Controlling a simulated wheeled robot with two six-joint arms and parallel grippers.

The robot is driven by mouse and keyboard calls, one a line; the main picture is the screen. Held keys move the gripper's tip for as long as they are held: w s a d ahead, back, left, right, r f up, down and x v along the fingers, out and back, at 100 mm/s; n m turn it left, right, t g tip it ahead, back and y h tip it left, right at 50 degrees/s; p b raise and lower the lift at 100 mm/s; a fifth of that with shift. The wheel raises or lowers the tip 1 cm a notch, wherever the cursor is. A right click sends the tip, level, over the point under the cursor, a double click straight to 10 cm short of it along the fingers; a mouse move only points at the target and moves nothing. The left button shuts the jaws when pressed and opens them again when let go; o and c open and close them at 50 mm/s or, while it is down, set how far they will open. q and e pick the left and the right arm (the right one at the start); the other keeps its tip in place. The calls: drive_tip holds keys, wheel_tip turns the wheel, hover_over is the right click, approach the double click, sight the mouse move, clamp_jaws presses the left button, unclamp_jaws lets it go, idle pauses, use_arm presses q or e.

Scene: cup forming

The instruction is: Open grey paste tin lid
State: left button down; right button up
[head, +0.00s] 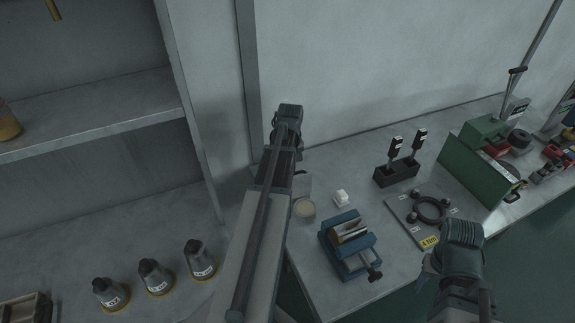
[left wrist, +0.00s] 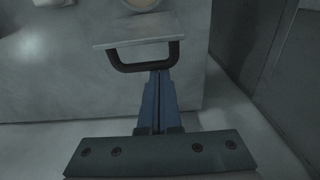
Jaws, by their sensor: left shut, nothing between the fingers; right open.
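The grey paste tin (head: 305,209) stands on the bench just right of my left arm, with a round pale surface showing at its top. A grey square plate, apparently its lid (head: 302,185), shows behind it, partly hidden by my arm. In the left wrist view the plate (left wrist: 140,29) carries a dark loop handle (left wrist: 145,67), and the tin's round pale top (left wrist: 140,4) is cut off beyond it. My left gripper (left wrist: 159,76) is shut and empty, its tips at the handle; I cannot tell whether they touch. My right gripper (head: 428,268) is open, over the bench's front edge.
A small white block (head: 342,197) and a blue vise (head: 348,243) stand right of the tin. Beyond are a black tool holder (head: 396,175), a plate with a ring (head: 405,212) and a green machine (head: 478,168). Several labelled flasks (head: 156,276) stand left of my left arm.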

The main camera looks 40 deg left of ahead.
use_arm(q)
drive_tip(key=shift+w+a+f, duration=0.1)
use_arm(e)
drive_tip(key=shift+f, duration=0.1)
use_arm(q)
drive_tip(key=w+a+r+p, duration=0.1)
drive_tip(key=a+r+p, duration=0.2)
drive_tip(key=r+p, duration=0.5)
drive_tip(key=shift+w+a+r+p, duration=0.2)
drive_tip(key=shift+w+r+p, duration=0.1)
drive_tip(key=shift+w+r, duration=0.1)
use_arm(e)
wheel_tip(320, 180, up, 9)
drive_tip(key=a, duration=0.1)
drive_tip(key=shift+s+a+f, duration=0.1)
drive_tip(key=shift+f, duration=0.05)
